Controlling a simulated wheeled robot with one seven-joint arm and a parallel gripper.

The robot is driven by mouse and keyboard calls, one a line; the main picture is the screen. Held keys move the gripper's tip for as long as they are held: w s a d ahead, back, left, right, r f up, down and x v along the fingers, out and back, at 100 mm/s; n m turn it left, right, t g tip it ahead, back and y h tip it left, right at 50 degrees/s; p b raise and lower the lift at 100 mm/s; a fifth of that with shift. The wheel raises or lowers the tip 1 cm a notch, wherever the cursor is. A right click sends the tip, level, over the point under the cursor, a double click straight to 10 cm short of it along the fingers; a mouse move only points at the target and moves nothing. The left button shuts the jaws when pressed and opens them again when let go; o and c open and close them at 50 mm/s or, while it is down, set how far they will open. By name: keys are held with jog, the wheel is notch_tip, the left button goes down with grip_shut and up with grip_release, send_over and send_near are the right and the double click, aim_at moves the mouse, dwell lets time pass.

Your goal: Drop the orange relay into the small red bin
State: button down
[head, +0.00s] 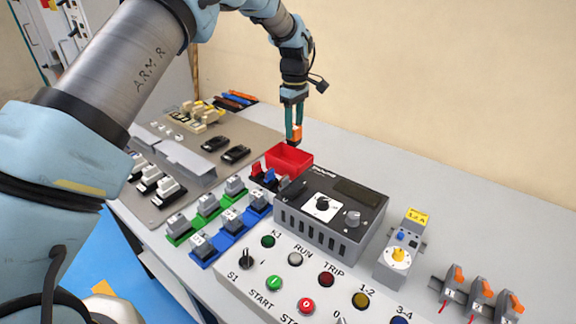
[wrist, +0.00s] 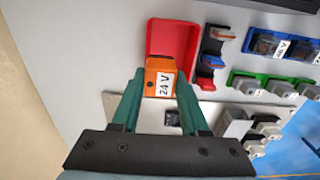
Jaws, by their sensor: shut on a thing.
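The orange relay (wrist: 160,76) carries a white "24 V" label in the wrist view. It also shows in the head view (head: 296,133) as a small orange block at the fingertips. My gripper (head: 293,128) points down and is shut on the relay, with a green finger on each side of it in the wrist view (wrist: 157,92). The small red bin (head: 289,156) stands on the table below the gripper. In the wrist view the bin (wrist: 174,32) lies just beyond the relay, which overlaps its near edge. The exact height of the relay above the bin cannot be told.
A rack with red, blue and black pieces (head: 270,179) stands in front of the bin. A dark grey device with knobs (head: 328,216) stands right of it. Green (head: 178,236) and blue (head: 205,252) rails with grey modules lie nearer. Bare table lies behind and right of the bin.

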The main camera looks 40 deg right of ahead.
jog(key=shift+c, duration=1.7)
grip_release()
jog(key=shift+r, duration=0.15)
notch_tip(320, 180, up, 11)
jog(key=b, duration=0.2)
jog(key=shift+f+b, duration=0.2)
jog(key=shift+b, duration=0.1)
